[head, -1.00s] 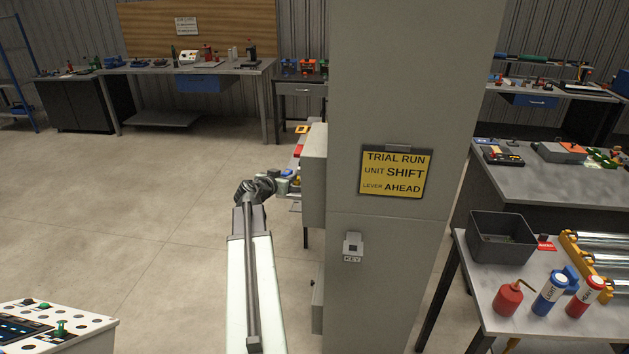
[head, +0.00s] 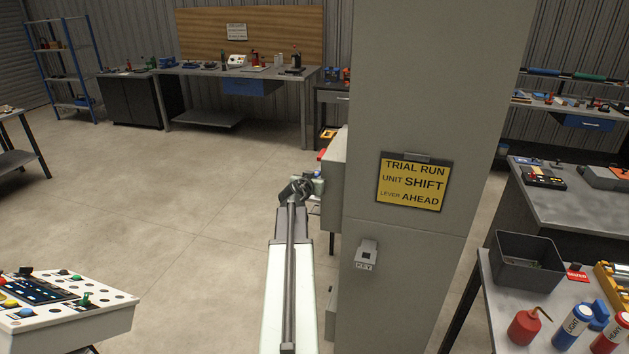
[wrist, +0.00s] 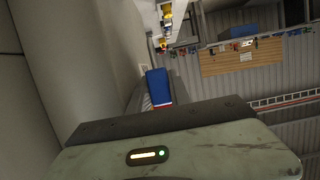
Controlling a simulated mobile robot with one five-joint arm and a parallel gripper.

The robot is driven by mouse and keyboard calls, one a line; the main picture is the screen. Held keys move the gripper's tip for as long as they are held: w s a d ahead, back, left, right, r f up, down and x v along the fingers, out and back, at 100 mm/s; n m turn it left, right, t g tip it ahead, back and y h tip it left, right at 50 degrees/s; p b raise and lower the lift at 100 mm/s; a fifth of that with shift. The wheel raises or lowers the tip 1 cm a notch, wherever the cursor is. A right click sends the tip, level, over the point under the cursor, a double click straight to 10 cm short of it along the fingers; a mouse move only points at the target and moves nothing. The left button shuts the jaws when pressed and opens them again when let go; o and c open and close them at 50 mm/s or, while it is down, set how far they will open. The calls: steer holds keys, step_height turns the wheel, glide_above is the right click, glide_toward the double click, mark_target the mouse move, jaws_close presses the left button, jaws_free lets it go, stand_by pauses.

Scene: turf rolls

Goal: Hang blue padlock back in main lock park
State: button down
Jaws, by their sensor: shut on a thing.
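A blue block-shaped thing, which I take to be the blue padlock (wrist: 157,86), shows just beyond the gripper housing in the wrist view, with a red and white patch beside its lower end. My gripper (head: 300,188) is shut on it at the end of my outstretched arm, left of the grey pillar. Its fingertips and the padlock's shackle are not clear. In the wrist view a pale strip with several small yellow, blue and red things (wrist: 166,22) runs up at the top; I cannot tell whether this is the main lock park.
The grey pillar (head: 415,120) with a yellow sign (head: 413,181) and a key box (head: 366,253) stands close right of my arm. A grey box (head: 334,190) juts from its left side. A control console (head: 70,315) stands at lower left. The floor between is clear.

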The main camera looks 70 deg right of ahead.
steer(key=shift+w+a+f+b, duration=0.1)
steer(key=shift+f+b, duration=0.45)
step_height(320, 180, down, 5)
steer(key=b, duration=0.4)
steer(key=shift+r+b, duration=0.15)
steer(key=shift+b, duration=0.2)
steer(key=shift+f+b, duration=2.55)
steer(key=c, duration=1.1)
jaws_free()
steer(key=p+v, duration=0.2)
steer(key=v, duration=0.6)
steer(key=shift+w, duration=0.1)
